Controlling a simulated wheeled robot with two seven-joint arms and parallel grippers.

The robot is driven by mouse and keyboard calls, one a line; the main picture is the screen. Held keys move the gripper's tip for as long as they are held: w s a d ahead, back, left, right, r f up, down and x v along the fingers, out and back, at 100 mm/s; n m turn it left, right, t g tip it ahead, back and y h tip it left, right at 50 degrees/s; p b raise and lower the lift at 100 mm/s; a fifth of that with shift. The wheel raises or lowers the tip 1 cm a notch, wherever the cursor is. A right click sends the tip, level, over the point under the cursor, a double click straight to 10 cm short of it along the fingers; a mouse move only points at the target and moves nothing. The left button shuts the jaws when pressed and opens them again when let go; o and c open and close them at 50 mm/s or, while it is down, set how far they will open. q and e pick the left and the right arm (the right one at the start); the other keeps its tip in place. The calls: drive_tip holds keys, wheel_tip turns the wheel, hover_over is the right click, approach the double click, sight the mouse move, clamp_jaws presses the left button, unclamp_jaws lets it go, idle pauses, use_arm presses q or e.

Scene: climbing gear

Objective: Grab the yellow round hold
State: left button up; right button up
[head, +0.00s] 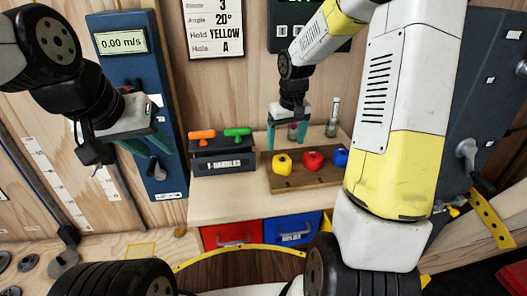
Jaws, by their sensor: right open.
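The yellow round hold (282,165) sits at the left end of a brown wooden board (300,181) on the bench. A red hold (313,160) and a partly hidden blue hold (340,157) sit to its right. My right gripper (286,142) is open and points down, its two teal fingers apart. It is just above and behind the yellow hold in the picture, with no visible grip on it. My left gripper (148,146) is at the left, in front of the blue panel, far from the holds; its jaw gap is unclear.
A black T-handles box (223,160) with orange and green handles stands left of the board. Red (230,234) and blue (292,228) drawers are below. The blue panel (135,65) has a lever. My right arm covers the right side.

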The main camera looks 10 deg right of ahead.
sight(282, 162)
drive_tip(key=shift+w+a+f, duration=0.1)
drive_tip(key=shift+w+f, duration=0.1)
drive_tip(key=shift+f, duration=0.25)
drive_tip(key=shift+w+a+f, duration=0.1)
drive_tip(key=shift+w+f, duration=0.1)
drive_tip(key=shift+f, duration=0.25)
drive_tip(key=f, duration=0.6)
drive_tip(key=shift+w+f, duration=0.3)
drive_tip(key=shift+f, duration=0.1)
drive_tip(key=c, duration=1.6)
drive_tip(key=shift+c, duration=0.2)
drive_tip(key=shift+r, duration=0.2)
